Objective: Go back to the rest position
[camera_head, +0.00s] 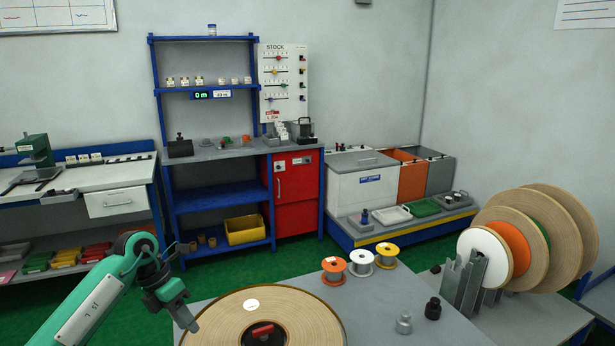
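My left gripper (191,323) is at the lower left in the head view, at the end of my green and dark arm. It points down and to the right, by the left edge of a large tan tape roll (292,318). Its fingers overlap in this view, so I cannot tell whether they are apart, and I see nothing held in them. The roll lies flat on a grey table, with a red piece (262,333) at its centre and a white round label (251,305). My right gripper is not in view.
Orange (333,271), white (361,263) and yellow (386,257) spools stand behind the roll. A metal weight (403,324) and a black one (433,309) stand to the right. Large upright discs (562,245) fill a rack at far right.

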